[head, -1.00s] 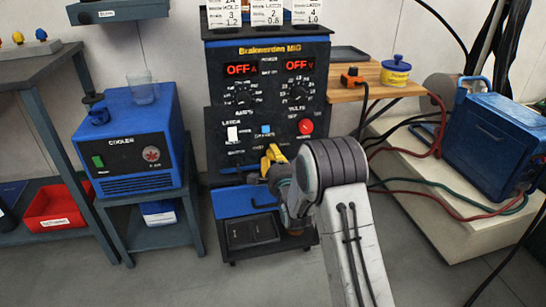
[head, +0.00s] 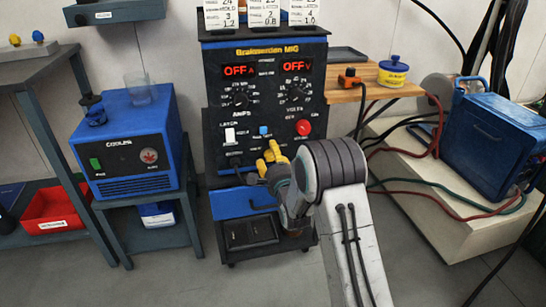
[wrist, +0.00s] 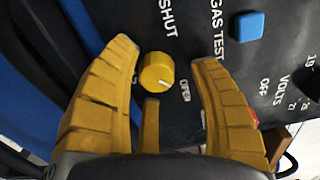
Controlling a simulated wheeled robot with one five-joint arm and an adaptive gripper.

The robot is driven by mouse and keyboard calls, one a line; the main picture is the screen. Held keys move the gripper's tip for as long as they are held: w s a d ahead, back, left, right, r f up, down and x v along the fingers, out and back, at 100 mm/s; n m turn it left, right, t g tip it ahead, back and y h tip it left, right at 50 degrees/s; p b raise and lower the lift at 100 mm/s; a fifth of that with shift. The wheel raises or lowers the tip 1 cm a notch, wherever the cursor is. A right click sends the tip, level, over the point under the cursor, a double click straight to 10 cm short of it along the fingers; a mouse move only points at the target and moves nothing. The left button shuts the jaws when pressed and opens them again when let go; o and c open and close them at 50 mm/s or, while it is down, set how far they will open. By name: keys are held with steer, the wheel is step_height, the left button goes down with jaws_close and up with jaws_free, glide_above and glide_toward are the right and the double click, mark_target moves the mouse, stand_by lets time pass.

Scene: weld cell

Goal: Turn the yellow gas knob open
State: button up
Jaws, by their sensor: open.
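The yellow gas knob (wrist: 157,72) is on the dark front panel in the wrist view. A pale mark shows on its lower right side, facing the OPEN lettering; SHUT is printed above it. My gripper (wrist: 166,56) is open, with one yellow finger on each side of the knob. Gaps show between the knob and both fingers. A narrow yellow piece stands just below the knob. In the head view my gripper (head: 270,157) is in front of the lower panel of the welder (head: 265,100), and the knob is hidden behind it.
A blue button (wrist: 249,26) is to the right of the knob. A red button (head: 303,127) is higher on the panel. A blue cooler (head: 128,142) stands left of the welder. A wooden shelf (head: 370,92) with a yellow tin (head: 393,73) is at the right.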

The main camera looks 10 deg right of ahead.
steer(key=shift+a, duration=0.1)
steer(key=shift+s, duration=0.6)
steer(key=s, duration=1)
steer(key=shift+s, duration=0.4)
